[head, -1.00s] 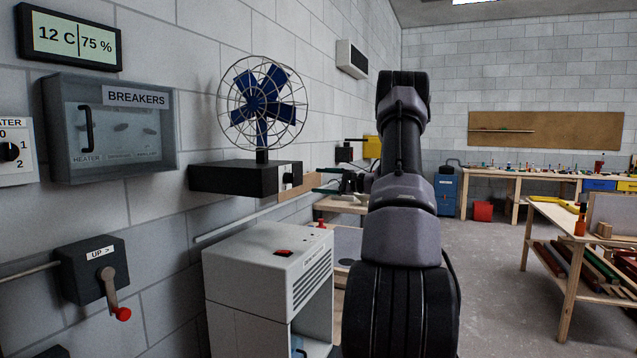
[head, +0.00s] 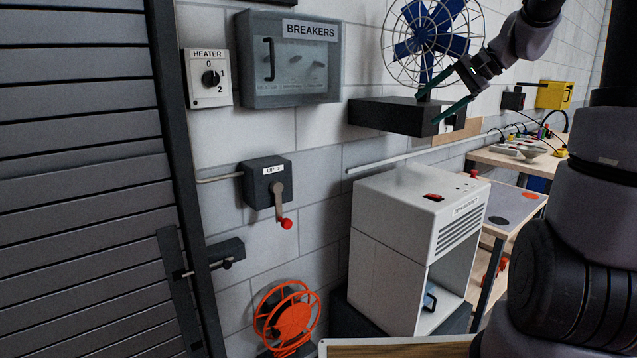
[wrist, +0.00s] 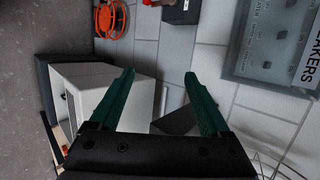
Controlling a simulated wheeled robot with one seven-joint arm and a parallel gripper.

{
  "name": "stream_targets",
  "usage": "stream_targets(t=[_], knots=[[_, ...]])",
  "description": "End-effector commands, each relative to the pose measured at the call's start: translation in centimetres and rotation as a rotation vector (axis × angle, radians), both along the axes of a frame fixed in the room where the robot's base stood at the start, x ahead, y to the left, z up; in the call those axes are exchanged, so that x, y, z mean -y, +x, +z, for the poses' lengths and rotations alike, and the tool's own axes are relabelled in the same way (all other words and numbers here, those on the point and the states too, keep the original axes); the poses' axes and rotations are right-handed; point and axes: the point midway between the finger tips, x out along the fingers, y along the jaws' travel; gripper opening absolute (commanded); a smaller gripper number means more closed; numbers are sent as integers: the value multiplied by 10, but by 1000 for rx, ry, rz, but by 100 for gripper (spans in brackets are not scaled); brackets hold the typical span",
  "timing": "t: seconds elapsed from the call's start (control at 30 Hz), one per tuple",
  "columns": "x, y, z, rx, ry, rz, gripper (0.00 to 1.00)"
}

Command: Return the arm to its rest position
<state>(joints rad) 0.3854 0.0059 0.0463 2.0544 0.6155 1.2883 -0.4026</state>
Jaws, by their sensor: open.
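My gripper (head: 449,96) is at the upper right of the head view, in front of the blue fan (head: 432,32) and its black shelf box (head: 402,115). Its two green fingers are spread apart with nothing between them. The arm is bent, coming in from the right edge of the head view. In the wrist view my gripper (wrist: 166,98) shows both green fingers apart and empty, with the white dehumidifier-like cabinet (wrist: 92,92) beyond the left finger. Part of the arm is cut off by the head view's edge.
The breaker box (head: 291,60), heater switch (head: 208,78) and crank box (head: 267,183) are on the wall. The white cabinet (head: 390,235) stands below the fan. An orange hose reel (head: 287,316) and a slatted shutter (head: 80,180) are at left. Workbenches stand at right.

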Motion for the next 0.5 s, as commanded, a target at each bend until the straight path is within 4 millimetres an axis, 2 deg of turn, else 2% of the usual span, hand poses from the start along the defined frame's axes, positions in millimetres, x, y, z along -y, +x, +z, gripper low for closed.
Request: stream_targets(t=[0.03, 0.2, 0.4, 0.5], knots=[[-14, -24, 6, 11, -66, 29, 81], [-36, -96, 8, 52, -291, 91, 81], [-39, -169, 4, 158, -524, 137, 81], [-36, -195, 1, 217, -611, 148, 81]])
